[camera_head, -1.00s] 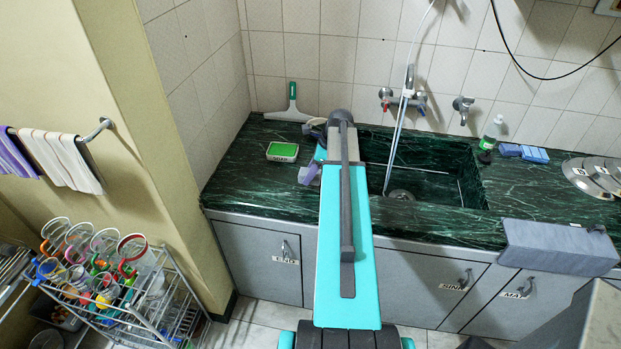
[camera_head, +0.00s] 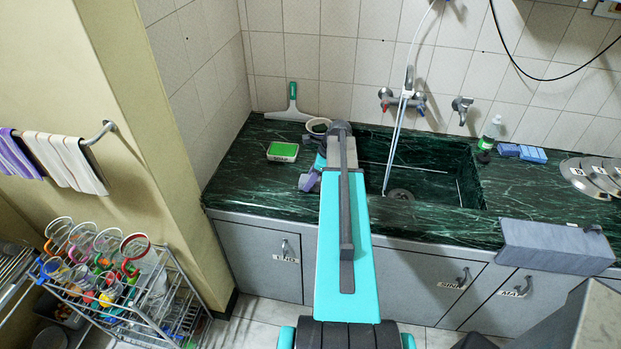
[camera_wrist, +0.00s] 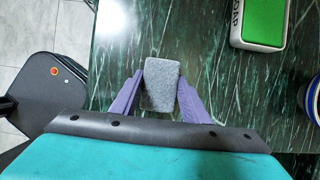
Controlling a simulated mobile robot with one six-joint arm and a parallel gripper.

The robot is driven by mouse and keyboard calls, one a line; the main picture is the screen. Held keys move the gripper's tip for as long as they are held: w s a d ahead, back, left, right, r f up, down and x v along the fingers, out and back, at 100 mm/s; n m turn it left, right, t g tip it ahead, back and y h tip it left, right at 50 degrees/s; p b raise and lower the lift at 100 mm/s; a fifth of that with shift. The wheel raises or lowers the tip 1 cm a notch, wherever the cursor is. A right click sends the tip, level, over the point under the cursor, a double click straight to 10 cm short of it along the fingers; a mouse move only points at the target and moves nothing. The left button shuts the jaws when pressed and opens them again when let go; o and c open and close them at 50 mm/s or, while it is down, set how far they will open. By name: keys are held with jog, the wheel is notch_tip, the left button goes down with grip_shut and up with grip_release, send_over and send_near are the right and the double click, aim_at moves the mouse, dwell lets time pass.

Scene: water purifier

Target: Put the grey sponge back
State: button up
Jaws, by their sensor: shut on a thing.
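The grey sponge (camera_wrist: 161,86) is a small rough block, seen from above in the wrist view. The purple fingers of my gripper (camera_wrist: 160,98) press on its two sides, and it is over the dark green marble counter (camera_wrist: 210,60). Whether it touches the counter I cannot tell. In the head view my gripper (camera_head: 309,182) is near the counter's front edge, left of the sink; my arm covers part of it, and the sponge cannot be made out there.
A green-topped soap box (camera_head: 283,152) lies behind and left of my gripper. A round cup-like container (camera_head: 318,126) stands close to my arm. The sink (camera_head: 425,172) is to the right. A squeegee (camera_head: 291,105) leans at the back wall. The counter's left end is clear.

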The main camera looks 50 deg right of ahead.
jog(key=shift+f, duration=0.15)
jog(key=o, duration=1)
jog(key=shift+c, duration=0.2)
jog(key=shift+r, duration=0.2)
jog(key=b+v, duration=0.4)
jog(key=v, duration=0.8)
jog(key=shift+f, duration=0.1)
dwell(0.3)
